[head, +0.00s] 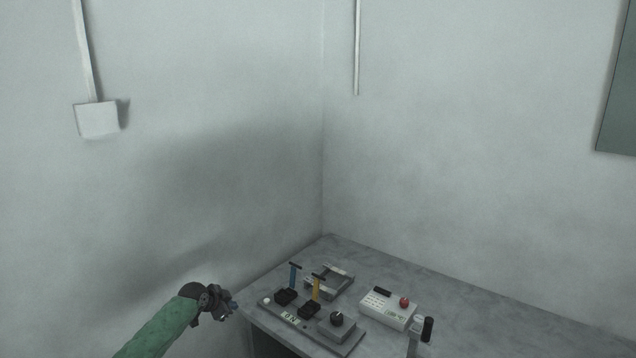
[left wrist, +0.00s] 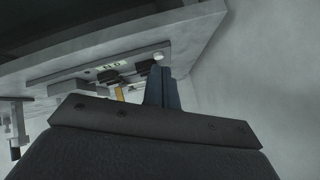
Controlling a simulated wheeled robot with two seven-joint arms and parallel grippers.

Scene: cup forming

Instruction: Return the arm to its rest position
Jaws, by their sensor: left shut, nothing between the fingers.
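My left gripper (head: 229,304) is at the end of my green-sleeved arm, at the lower left of the head view. It is beside the left corner of the grey table (head: 480,302), apart from the devices on it. In the left wrist view its fingers (left wrist: 162,88) are together, with nothing between them. The device panel (left wrist: 90,72) shows beyond the fingers there. My right gripper is not in view.
A panel (head: 348,344) with a blue lever (head: 293,275), a yellow lever (head: 316,290) and a dial (head: 337,319) lies near the table's left edge. A white keypad box (head: 377,309) with a red button (head: 404,302) stands right of it. Walls close off the back.

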